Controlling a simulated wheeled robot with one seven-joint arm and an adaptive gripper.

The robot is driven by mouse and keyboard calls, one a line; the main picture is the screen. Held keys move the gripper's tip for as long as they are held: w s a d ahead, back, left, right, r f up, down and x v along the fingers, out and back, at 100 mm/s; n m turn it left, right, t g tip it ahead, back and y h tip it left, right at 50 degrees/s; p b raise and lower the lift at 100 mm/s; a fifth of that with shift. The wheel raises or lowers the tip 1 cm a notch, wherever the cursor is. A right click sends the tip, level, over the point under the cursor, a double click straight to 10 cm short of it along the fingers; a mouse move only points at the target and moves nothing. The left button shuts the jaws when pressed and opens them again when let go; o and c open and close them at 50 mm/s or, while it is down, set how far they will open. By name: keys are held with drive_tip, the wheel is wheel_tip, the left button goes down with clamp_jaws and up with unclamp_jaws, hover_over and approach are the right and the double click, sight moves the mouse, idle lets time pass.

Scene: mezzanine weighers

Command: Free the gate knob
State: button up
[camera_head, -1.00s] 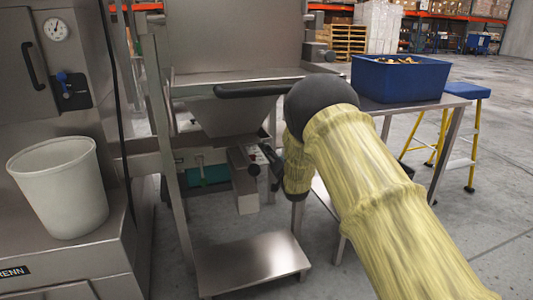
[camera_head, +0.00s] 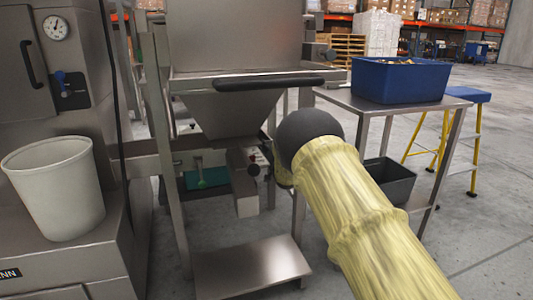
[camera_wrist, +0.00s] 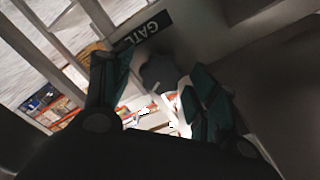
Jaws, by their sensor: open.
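In the wrist view a dark sign reading "GAT..." (camera_wrist: 148,30) is on a grey metal panel. A rounded grey knob (camera_wrist: 158,72) shows just below it, dim and partly in shadow. My gripper (camera_wrist: 163,64) is open, with one dark green-padded finger on each side of the knob in the picture. I cannot tell whether either finger touches it. A thin pale strip lies by the knob; what it is is unclear. In the head view my gripper is hidden behind my yellow-sleeved arm, which reaches toward the steel hopper (camera_head: 235,112).
A small steel box with a dark knob (camera_head: 246,183) hangs under the hopper. A white bucket (camera_head: 58,190) stands left. A blue bin (camera_head: 400,82) rests on a steel table (camera_head: 345,100), with a dark bin (camera_head: 388,180) below. A low steel step (camera_head: 250,268) is in front.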

drive_tip(key=shift+c, duration=0.4)
drive_tip(key=c, duration=0.9)
drive_tip(key=shift+c, duration=0.2)
drive_tip(key=n+p, duration=0.7)
drive_tip(key=n, duration=1)
drive_tip(key=shift+s+a, duration=0.1)
drive_tip(key=shift+a, duration=0.05)
drive_tip(key=n, duration=0.6)
drive_tip(key=shift+f+n, duration=0.15)
drive_tip(key=shift+n, duration=0.25)
